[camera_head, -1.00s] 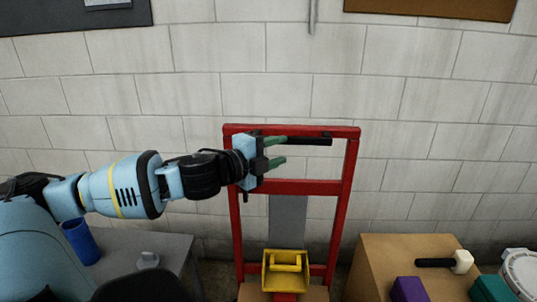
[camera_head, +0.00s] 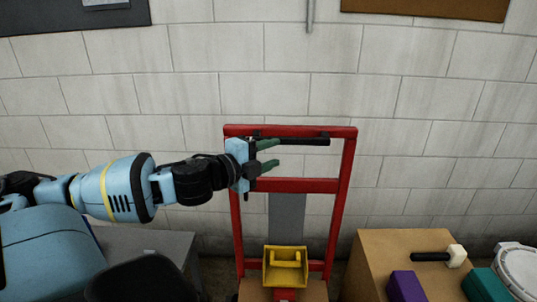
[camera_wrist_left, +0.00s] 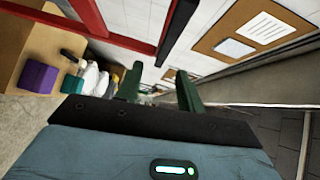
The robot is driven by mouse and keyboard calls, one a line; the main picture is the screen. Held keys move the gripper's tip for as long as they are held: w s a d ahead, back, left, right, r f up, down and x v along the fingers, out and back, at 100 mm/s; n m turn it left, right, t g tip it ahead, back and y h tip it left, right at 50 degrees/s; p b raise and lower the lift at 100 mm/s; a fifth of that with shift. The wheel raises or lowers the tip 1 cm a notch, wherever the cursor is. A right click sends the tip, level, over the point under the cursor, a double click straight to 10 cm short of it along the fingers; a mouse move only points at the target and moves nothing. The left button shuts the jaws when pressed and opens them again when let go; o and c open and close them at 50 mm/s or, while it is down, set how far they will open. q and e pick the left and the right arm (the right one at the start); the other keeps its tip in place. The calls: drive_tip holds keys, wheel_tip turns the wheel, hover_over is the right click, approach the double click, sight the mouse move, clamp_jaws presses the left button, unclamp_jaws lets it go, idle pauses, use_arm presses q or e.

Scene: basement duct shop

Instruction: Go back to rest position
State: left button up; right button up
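My left gripper (camera_head: 268,155) is in front of the upper part of a red upright frame (camera_head: 347,185) in the head view. Its two green fingers are apart with nothing between them, and they point to the right. In the left wrist view the same open fingers (camera_wrist_left: 160,85) show, with the room beyond them. The red frame has a black bar (camera_head: 305,141) near its top, just right of the fingers; I cannot tell whether they touch. My right gripper is not in view.
A yellow part (camera_head: 286,268) sits low in the red frame. A wooden box (camera_head: 385,248) at the right bears a mallet (camera_head: 440,256), a purple block (camera_head: 407,286) and a teal thing (camera_head: 486,286). A grey table (camera_head: 150,240) stands at the left. A block wall (camera_head: 240,60) closes the back.

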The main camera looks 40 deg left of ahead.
use_arm(q)
drive_tip(key=shift+f, duration=0.1)
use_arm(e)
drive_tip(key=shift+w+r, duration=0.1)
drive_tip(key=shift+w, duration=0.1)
